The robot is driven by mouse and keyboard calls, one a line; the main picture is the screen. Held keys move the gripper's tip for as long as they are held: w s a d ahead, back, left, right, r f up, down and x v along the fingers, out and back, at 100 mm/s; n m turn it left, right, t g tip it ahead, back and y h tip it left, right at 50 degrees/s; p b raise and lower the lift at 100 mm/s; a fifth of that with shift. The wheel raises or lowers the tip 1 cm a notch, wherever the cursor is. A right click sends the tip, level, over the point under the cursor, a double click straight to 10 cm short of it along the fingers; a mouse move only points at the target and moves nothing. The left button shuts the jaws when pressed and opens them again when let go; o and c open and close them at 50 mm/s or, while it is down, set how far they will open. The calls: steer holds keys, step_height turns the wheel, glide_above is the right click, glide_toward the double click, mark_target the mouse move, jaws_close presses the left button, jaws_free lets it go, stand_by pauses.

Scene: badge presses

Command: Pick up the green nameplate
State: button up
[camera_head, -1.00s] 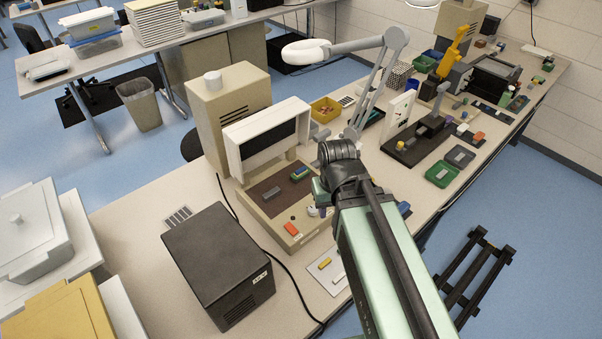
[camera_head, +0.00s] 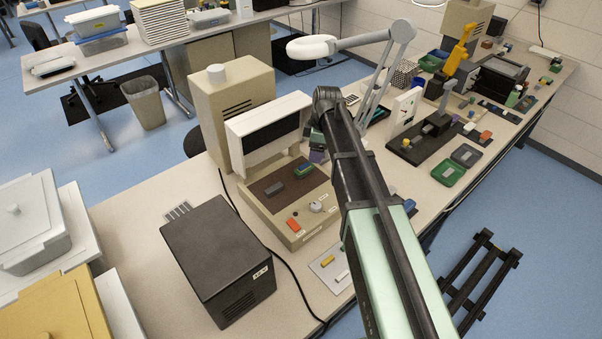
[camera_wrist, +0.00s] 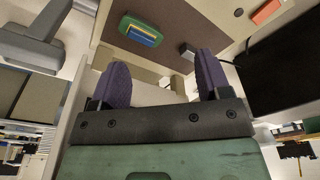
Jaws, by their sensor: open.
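A green piece (camera_head: 306,168) with blue on it lies on the brown bed of the beige press (camera_head: 285,235). In the wrist view the green piece (camera_wrist: 128,25) shows near the top, with blue and yellow strips along it. I cannot tell whether these are one part or several. My gripper (camera_wrist: 162,68) is open and empty, its two purple fingers apart. The green piece lies beyond the fingertips, up and left of the gap, not touching them. In the head view my arm mostly hides the gripper (camera_head: 317,147) near the press's right side.
A dark grey block (camera_head: 275,188) lies on the same bed, left of the green piece. An orange button (camera_head: 293,224) and a knob are on the press front. A white-framed hood (camera_head: 268,132) stands behind the bed. A lamp arm (camera_head: 385,85) rises close to my arm.

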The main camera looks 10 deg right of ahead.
mark_target(305, 165)
steer(key=w+f+n+b, duration=0.1)
steer(key=f+n+b, duration=0.2)
steer(key=w+a+f+n+b, duration=0.1)
steer(key=w+f+n+b, duration=0.1)
steer(key=f+n+b, duration=0.2)
steer(key=w+a+f+n+b, duration=0.1)
steer(key=f+n+b, duration=0.2)
steer(key=f+b, duration=0.1)
steer(key=shift+w+a+n, duration=0.15)
steer(key=shift+w+n, duration=0.05)
steer(key=shift+n, duration=0.1)
steer(key=shift+r, duration=0.2)
steer(key=c, duration=1)
